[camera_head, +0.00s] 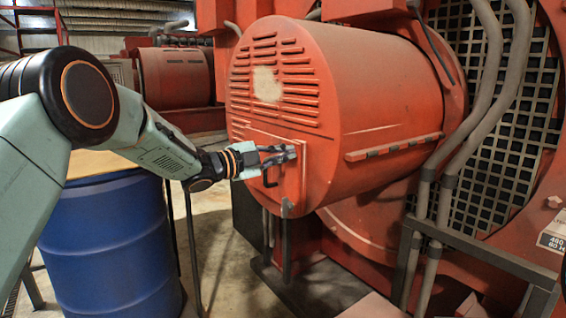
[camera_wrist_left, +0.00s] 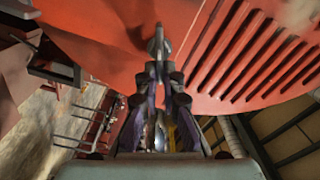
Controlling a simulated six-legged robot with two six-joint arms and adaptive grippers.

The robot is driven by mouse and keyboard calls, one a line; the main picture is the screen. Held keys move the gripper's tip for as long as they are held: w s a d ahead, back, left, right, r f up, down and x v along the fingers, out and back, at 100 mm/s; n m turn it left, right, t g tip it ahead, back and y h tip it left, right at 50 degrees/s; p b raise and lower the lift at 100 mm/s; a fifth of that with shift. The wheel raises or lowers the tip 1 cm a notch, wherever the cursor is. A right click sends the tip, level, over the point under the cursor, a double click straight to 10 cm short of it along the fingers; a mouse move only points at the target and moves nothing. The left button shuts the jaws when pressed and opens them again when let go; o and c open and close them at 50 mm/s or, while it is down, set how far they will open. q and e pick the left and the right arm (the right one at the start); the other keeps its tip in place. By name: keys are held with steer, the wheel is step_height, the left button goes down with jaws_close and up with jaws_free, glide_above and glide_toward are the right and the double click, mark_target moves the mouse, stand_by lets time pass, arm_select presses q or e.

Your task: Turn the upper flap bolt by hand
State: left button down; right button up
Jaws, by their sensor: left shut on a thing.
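The flap (camera_head: 292,180) is a square red panel on the round front face of a large red engine housing. My left gripper (camera_head: 277,158) reaches in from the left, in front of the flap's upper part, and is shut on the upper flap bolt (camera_head: 291,152), a small grey piece at its tips. In the left wrist view my left gripper's fingers (camera_wrist_left: 159,70) come together around a narrow grey piece against the red surface. The fingers hide most of the bolt. A second grey fitting (camera_head: 286,207) shows at the flap's lower edge. My right gripper is not in view.
A blue drum (camera_head: 110,245) stands below my left arm. The red housing (camera_head: 375,95) has vent slots above the flap. Grey pipes (camera_head: 480,95) and a dark grille (camera_head: 505,150) are at the right. A metal rail (camera_head: 480,248) crosses the lower right.

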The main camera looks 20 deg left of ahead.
arm_select(q)
step_height(320, 180, down, 2)
steer(key=m+b, duration=0.9)
steer(key=shift+f+b, duration=0.1)
steer(key=shift+b, duration=0.2)
steer(key=m+b, duration=0.2)
steer(key=b, duration=0.1)
steer(key=m+b, duration=0.2)
steer(key=m, duration=0.1)
steer(key=a+m+b, duration=0.1)
steer(key=m+b, duration=0.2)
steer(key=shift+w+f+b, duration=0.35)
steer(key=m+b, duration=0.1)
steer(key=m, duration=0.1)
steer(key=m+b, duration=0.2)
steer(key=shift+w+a, duration=0.15)
steer(key=shift+a, duration=0.05)
steer(key=shift+w+r+m+b, duration=0.1)
steer(key=shift+r+m+b, duration=0.05)
steer(key=shift+m+b, duration=0.5)
steer(key=shift+a+m, duration=0.1)
steer(key=shift+m, duration=0.15)
steer(key=shift+r, duration=0.1)
steer(key=c, duration=1.5)
jaws_free()
